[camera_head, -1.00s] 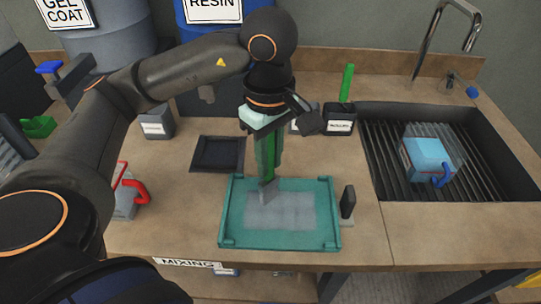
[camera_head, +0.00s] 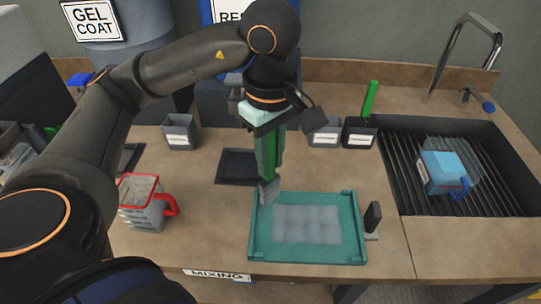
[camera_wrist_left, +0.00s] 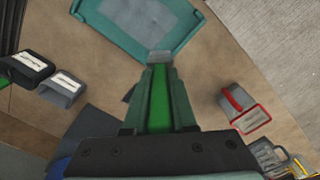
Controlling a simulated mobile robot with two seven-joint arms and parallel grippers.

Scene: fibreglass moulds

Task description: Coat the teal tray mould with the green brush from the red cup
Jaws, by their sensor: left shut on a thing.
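The teal tray mould (camera_head: 360,228) lies flat on the bench, with a pale grey coated patch (camera_head: 307,224) on its floor. My left gripper (camera_head: 270,165) is shut on the green brush (camera_head: 267,148), which points down. The brush's grey bristle end (camera_head: 268,190) is at the mould's back-left corner in the head view; I cannot tell whether it touches. In the left wrist view the brush (camera_wrist_left: 159,105) sits between the fingers, its tip near the rim of the mould (camera_wrist_left: 190,15). The red-rimmed cup (camera_head: 145,213) stands at left; it also shows in the wrist view (camera_wrist_left: 243,108). My right gripper is out of view.
A dark flat tray (camera_head: 235,167) lies behind the mould. Small labelled bins (camera_head: 325,134) stand further back, one with a green stick (camera_head: 370,98). A small black upright piece (camera_head: 372,217) stands right of the mould. The sink (camera_head: 495,165) holds a blue-handled container (camera_head: 441,172).

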